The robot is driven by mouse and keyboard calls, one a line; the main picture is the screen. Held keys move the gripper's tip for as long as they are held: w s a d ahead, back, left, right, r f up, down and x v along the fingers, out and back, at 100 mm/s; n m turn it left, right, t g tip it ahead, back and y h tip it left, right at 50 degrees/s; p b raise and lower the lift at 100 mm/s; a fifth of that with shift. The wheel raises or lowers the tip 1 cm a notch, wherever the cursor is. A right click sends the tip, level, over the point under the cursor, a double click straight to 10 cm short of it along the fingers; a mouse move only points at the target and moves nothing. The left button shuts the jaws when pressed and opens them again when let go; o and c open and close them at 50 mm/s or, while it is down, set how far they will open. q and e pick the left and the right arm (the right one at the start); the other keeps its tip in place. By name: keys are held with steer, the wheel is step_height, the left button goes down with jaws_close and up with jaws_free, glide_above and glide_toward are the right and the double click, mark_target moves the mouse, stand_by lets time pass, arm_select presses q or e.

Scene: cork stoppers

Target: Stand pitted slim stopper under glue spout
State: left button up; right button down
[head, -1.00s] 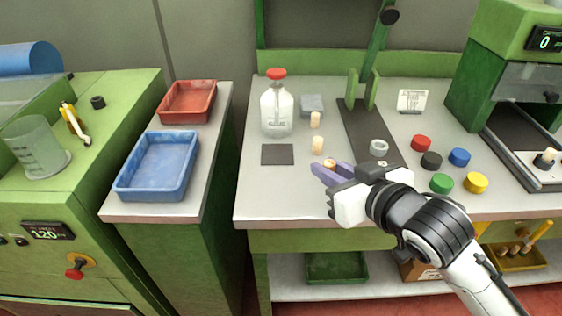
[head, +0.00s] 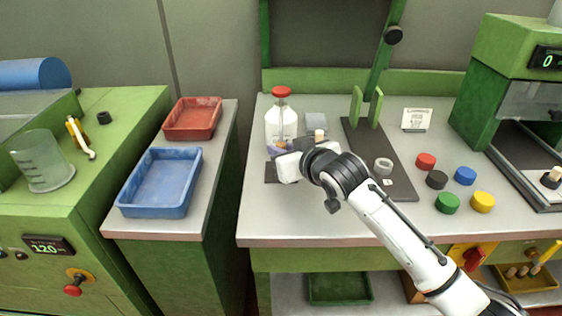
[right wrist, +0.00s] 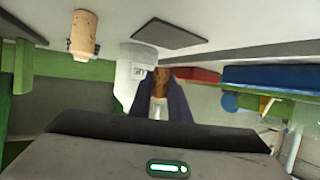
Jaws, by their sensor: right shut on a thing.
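A paler stopper (head: 319,135) stands on the bench just right of the gripper, and also shows in the right wrist view (right wrist: 84,32). I cannot clearly make out a glue spout. My left gripper is not in view.
A dark square mat (head: 271,173) lies below the gripper. A dark board (head: 397,185) with green uprights (head: 365,107) and a grey ring (head: 383,166) is to the right. Several coloured caps lie beyond it. The bench front is clear. Blue (head: 130,200) and red trays are left.

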steer(key=shift+f, duration=1.8)
steer(key=shift+f, duration=0.1)
steer(key=c, duration=1.6)
jaws_free()
steer(key=shift+c, duration=0.2)
steer(key=v, duration=1.2)
steer(key=shift+p, duration=0.4)
steer(key=shift+w, duration=0.1)
